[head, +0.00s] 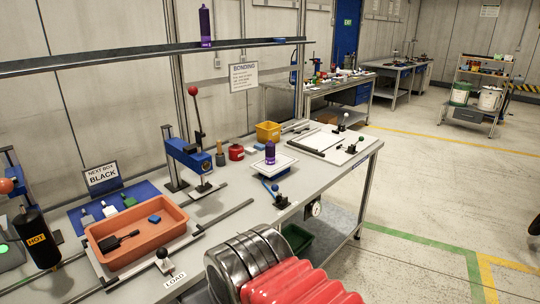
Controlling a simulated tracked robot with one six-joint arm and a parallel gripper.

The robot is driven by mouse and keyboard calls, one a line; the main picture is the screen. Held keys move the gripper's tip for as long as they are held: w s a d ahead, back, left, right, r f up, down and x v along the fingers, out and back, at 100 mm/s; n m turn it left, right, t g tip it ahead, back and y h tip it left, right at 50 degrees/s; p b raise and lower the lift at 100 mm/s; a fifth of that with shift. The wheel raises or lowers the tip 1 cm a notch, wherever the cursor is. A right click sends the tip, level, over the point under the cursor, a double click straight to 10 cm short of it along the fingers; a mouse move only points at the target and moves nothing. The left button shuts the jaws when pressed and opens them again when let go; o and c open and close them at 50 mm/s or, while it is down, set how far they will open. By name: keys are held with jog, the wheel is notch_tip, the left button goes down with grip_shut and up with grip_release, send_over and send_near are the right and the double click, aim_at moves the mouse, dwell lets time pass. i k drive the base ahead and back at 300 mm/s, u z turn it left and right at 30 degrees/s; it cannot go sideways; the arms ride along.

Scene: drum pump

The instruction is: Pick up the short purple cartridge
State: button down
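A short purple cartridge (270,153) stands upright on a small white square plate (268,165) on the bench, right of the middle. A taller purple cartridge (205,25) with a pale label band stands upright on the high shelf (150,57) at the back. Its top is narrow. My gripper is not in view, so I cannot see its fingers or what they hold.
A blue lever press (188,155), a red can (236,152) and a yellow bin (268,132) stand near the plate. A blue-handled lever (270,188) is in front of it. An orange tray (137,236) lies left. Floor on the right is largely clear.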

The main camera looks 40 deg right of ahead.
aim_at(270, 146)
jog(key=u, duration=3.8)
jog(key=k, duration=1.15)
